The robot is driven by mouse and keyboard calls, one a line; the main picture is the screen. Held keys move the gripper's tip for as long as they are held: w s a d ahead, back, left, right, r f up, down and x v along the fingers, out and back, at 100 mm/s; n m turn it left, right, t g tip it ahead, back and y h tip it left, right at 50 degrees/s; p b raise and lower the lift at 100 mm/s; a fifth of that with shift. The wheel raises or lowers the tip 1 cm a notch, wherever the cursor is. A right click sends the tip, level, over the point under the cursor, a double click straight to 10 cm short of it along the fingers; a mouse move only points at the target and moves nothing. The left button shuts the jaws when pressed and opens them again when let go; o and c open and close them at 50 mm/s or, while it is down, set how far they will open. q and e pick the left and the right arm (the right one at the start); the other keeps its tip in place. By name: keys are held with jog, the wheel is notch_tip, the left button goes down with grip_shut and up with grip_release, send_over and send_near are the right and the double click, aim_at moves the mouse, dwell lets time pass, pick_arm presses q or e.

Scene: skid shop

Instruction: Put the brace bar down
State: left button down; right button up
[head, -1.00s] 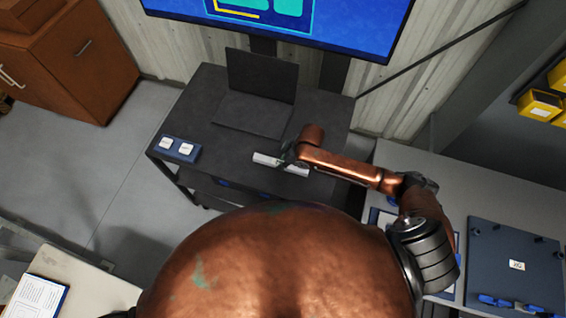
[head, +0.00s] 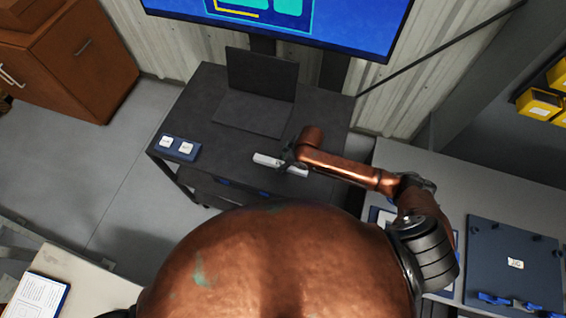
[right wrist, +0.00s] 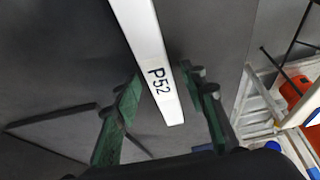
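The brace bar (head: 265,159) is a white bar that appears to lie on the dark table near its front edge. In the right wrist view the bar (right wrist: 143,38) carries the label "P52" and runs between my fingers. My right gripper (head: 287,158) is over the bar's right part and hides some of it. In the right wrist view the right gripper (right wrist: 163,82) is open, with a gap between each green-padded finger and the bar. My left gripper is not in view.
The dark table (head: 225,85) also bears a laptop-like black panel (head: 262,75) and a blue block with two white labels (head: 179,148). A grey bench (head: 490,190) with a blue panel (head: 515,262) is at the right. The table's middle left is clear.

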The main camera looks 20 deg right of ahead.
jog(key=v, duration=1.2)
jog(key=shift+b, duration=0.4)
jog(key=shift+c, duration=0.6)
